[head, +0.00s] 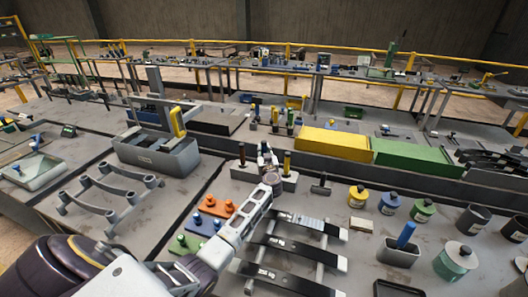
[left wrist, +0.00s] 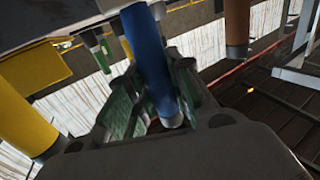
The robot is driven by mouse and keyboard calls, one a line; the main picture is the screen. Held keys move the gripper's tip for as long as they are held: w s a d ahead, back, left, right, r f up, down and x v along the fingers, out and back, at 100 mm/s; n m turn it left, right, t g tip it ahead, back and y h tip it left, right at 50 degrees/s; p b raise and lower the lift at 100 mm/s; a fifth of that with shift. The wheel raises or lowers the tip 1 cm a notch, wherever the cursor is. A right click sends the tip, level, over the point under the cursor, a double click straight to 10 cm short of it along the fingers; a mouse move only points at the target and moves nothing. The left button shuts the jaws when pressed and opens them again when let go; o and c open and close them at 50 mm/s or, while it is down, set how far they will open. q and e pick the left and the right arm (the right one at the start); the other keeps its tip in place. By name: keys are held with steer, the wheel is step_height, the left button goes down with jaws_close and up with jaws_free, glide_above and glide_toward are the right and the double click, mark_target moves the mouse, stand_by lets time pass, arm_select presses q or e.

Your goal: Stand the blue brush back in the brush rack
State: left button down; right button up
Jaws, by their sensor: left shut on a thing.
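The blue brush (left wrist: 148,55) shows in the left wrist view as a blue handle between the fingers of my left gripper (left wrist: 152,98), which is shut on it. In the head view my left gripper (head: 265,158) is at the grey brush rack (head: 240,174), between a brown-handled brush (head: 241,154) and a yellow-handled brush (head: 286,163). The yellow handle (left wrist: 25,120) and brown handle (left wrist: 237,28) flank it in the wrist view. The gripper mostly hides the blue brush in the head view. I cannot tell whether its lower end is in the rack. My right gripper is not in view.
A grey bin with a yellow handle (head: 160,158) stands left of the rack. Yellow (head: 333,143) and green (head: 412,158) boxes lie behind it. Spring trays (head: 215,207), a dark rack (head: 285,250) and a grey cup (head: 397,253) with a blue stick are nearer.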

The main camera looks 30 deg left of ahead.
arm_select(q)
steer(key=shift+f, duration=0.4)
steer(key=shift+f+b, duration=0.4)
steer(key=shift+f, duration=0.25)
stand_by(0.7)
steer(key=shift+f+b, duration=0.3)
steer(key=shift+f, duration=0.45)
stand_by(0.5)
steer(key=c, duration=1.2)
jaws_free()
steer(key=shift+o, duration=0.4)
steer(key=o, duration=0.4)
steer(key=shift+r, duration=0.1)
